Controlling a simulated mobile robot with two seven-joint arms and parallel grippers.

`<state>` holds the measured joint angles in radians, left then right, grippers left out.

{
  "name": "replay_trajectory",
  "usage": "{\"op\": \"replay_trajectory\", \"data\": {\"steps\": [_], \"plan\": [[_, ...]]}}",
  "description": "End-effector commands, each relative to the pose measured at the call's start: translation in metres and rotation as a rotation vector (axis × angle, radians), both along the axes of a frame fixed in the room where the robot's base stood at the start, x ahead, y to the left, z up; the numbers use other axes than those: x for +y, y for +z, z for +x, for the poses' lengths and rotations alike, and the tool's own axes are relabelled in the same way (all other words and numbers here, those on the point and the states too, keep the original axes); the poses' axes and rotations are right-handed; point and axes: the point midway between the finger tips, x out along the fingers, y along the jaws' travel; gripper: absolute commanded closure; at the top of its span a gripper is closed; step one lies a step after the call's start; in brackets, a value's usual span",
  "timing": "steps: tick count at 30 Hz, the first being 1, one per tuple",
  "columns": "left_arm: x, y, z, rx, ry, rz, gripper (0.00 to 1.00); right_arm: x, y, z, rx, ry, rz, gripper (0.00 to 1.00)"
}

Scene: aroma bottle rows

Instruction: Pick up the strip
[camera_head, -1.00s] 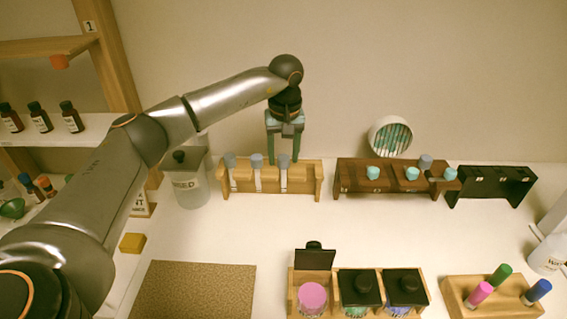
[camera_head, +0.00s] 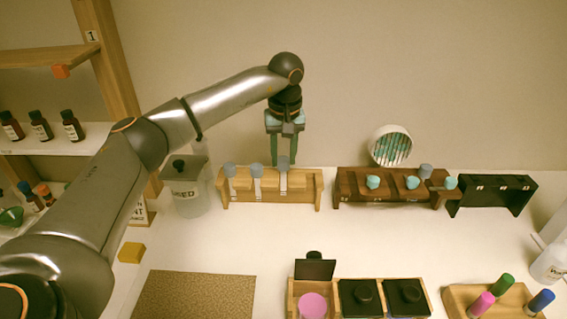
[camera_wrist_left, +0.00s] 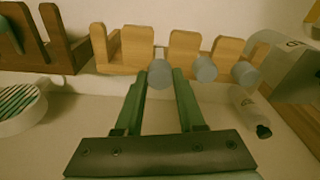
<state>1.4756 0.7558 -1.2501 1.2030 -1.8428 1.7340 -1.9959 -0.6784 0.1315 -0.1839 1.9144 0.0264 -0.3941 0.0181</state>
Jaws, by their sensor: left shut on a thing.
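My left gripper (camera_head: 285,163) points down over the light wooden rack (camera_head: 240,200) at the back middle. Its green fingers are shut on the rightmost strip (camera_head: 283,180), which has a grey top and stands in the rack. In the left wrist view the fingers (camera_wrist_left: 158,88) stand on either side of this strip's grey cap (camera_wrist_left: 159,75). Two more grey-capped strips, a middle one (camera_head: 257,180) and a left one (camera_head: 230,180), stand in the same rack. The wrist view also shows their caps. My right gripper is not in view.
To the right stand a dark brown rack (camera_head: 345,190) with teal-capped and grey-capped items and a black rack (camera_head: 490,190). A white round holder (camera_head: 378,143) is behind. A jar (camera_head: 185,195) stands left. Lidded boxes (camera_head: 335,290) are in front. The white table between is clear.

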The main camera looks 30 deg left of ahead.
Motion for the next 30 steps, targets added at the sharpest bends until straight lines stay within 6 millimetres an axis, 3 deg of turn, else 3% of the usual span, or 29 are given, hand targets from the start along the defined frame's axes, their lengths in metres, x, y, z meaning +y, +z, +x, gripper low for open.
{"op": "replay_trajectory", "data": {"steps": [13,24,30], "plan": [[-0.03,0.07,-0.042,-0.005,-0.003,0.001,0.97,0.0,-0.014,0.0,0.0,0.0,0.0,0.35],[-0.069,0.101,-0.099,-0.003,-0.004,0.002,0.97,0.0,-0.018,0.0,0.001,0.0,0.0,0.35],[-0.079,0.107,-0.112,-0.001,-0.001,0.0,0.97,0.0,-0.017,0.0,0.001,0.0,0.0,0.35]]}}
